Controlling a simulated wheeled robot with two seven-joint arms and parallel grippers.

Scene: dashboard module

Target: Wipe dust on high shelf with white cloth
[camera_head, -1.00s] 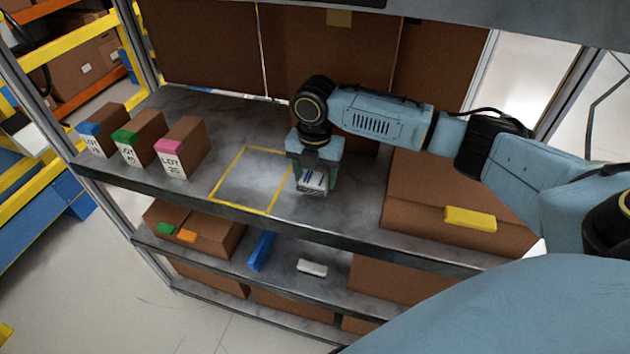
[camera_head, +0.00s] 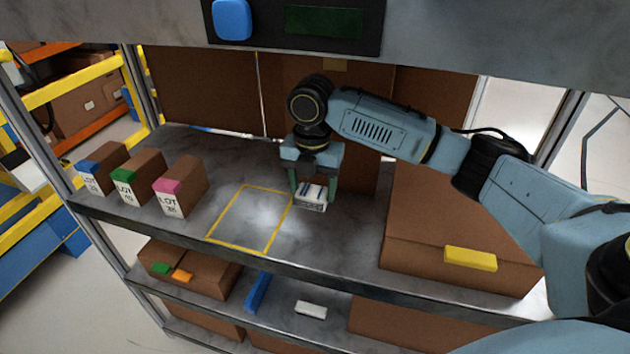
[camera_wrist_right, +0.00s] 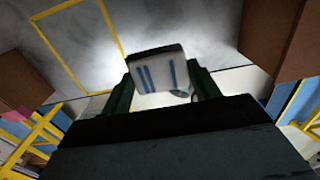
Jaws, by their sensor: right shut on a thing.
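A white block-like thing with blue stripes (camera_head: 312,197), which looks like the folded white cloth, is held between the fingers of my right gripper (camera_head: 316,186). It also shows in the right wrist view (camera_wrist_right: 158,72) between the two dark green fingers. My right gripper is over the grey shelf (camera_head: 350,235), just right of a yellow outlined rectangle (camera_head: 238,248). Whether the held thing touches the shelf I cannot tell. A pale patch lies in and beside the rectangle; I cannot tell dust from light. My left gripper is out of view.
Three boxes with blue (camera_head: 88,167), green (camera_head: 123,174) and pink (camera_head: 172,186) labels stand left on the shelf. A large brown box (camera_head: 440,250) with a yellow block (camera_head: 470,259) stands right. An upper beam (camera_head: 500,40) crosses above. Lower shelves hold boxes.

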